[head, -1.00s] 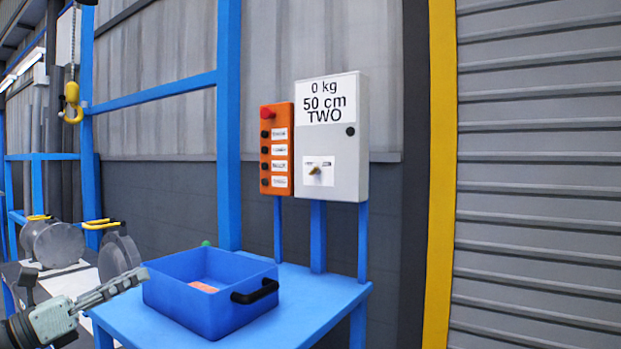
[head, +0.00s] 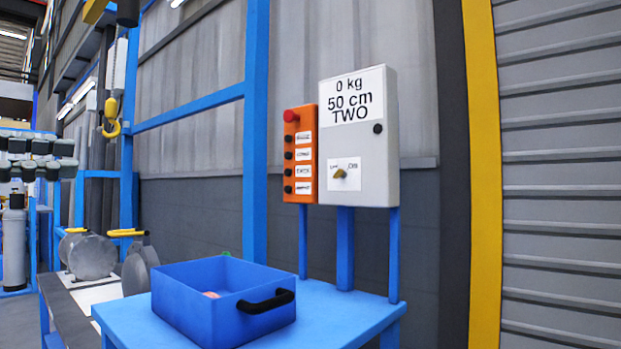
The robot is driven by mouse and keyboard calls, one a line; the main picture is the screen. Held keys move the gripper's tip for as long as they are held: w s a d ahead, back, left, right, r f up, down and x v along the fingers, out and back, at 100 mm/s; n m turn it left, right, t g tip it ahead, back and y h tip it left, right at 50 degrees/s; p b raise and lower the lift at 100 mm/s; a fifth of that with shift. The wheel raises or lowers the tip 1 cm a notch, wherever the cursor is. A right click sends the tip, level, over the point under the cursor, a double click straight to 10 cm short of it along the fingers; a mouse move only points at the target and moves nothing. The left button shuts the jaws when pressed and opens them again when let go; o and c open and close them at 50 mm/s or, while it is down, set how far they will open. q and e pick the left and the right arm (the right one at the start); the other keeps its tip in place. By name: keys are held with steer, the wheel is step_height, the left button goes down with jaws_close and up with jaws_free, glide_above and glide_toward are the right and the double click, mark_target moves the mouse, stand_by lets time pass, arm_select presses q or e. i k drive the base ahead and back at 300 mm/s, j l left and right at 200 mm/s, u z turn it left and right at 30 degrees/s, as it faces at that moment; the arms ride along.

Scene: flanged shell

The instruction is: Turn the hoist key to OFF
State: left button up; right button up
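The hoist key (head: 339,174) is a small brass-coloured knob on a white label plate on the front of a light grey control box (head: 357,225). Lettering on the plate is too small to read surely, so I cannot tell the key's position. The box's display (head: 351,97) reads "0 kg, 50 cm, TWO". An orange button panel (head: 299,155) with a red button on top stands directly left of the box. Neither of my grippers shows in the head view now, and nothing touches the key.
A blue bin (head: 222,306) with a black handle sits on the blue table (head: 345,318) below the box. Grey flanged parts (head: 92,256) lie on a bench at left. A yellow hook (head: 111,118) hangs behind. Space before the box looks clear.

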mark_target(340, 173)
steer(key=i+l, duration=0.45)
steer(key=l, duration=0.15)
steer(key=i+l, duration=0.5)
steer(key=l, duration=0.15)
steer(key=i+l, duration=0.45)
steer(key=l, duration=0.15)
